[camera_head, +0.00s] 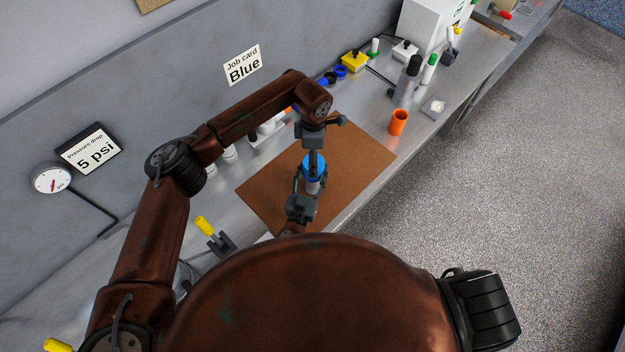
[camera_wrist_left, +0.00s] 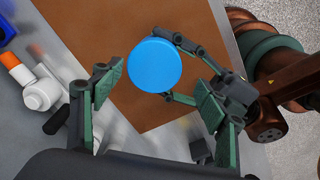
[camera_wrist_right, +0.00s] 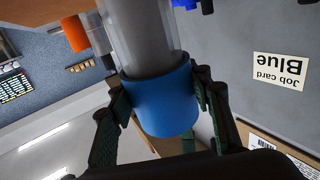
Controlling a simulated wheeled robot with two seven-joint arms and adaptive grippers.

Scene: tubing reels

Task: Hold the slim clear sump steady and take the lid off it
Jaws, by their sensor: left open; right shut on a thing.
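The slim sump stands upright on the brown mat (camera_head: 365,160). Its clear body (camera_wrist_right: 145,35) fills the top of the upside-down right wrist view, and its blue lid (camera_wrist_right: 165,105) is on it. The lid also shows from above in the left wrist view (camera_wrist_left: 154,66) and in the head view (camera_head: 306,160).
An orange cup (camera_head: 398,122) stands right of the mat. Much of the mat is bare.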

